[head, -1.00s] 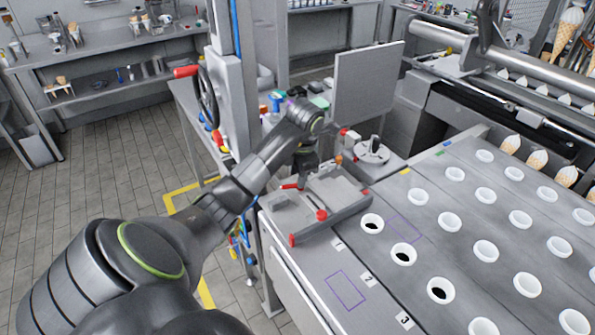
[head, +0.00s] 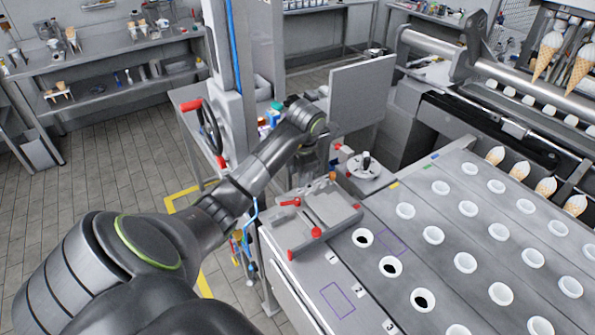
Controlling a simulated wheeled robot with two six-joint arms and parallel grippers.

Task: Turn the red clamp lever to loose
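The red clamp lever (head: 290,202) is a short red handle on top of a grey clamp fixture (head: 335,208) at the near-left corner of the steel table. The handle points left in the head view; I see no marking for loose or tight. My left gripper (head: 311,172) hangs from the wrist just behind and above the fixture, apart from the lever in the picture. It is small and dark, and its fingers do not show clearly. My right gripper is out of view.
White-rimmed holes (head: 363,238) fill the table to the right. A red-handled wheel (head: 208,127) is on the left.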

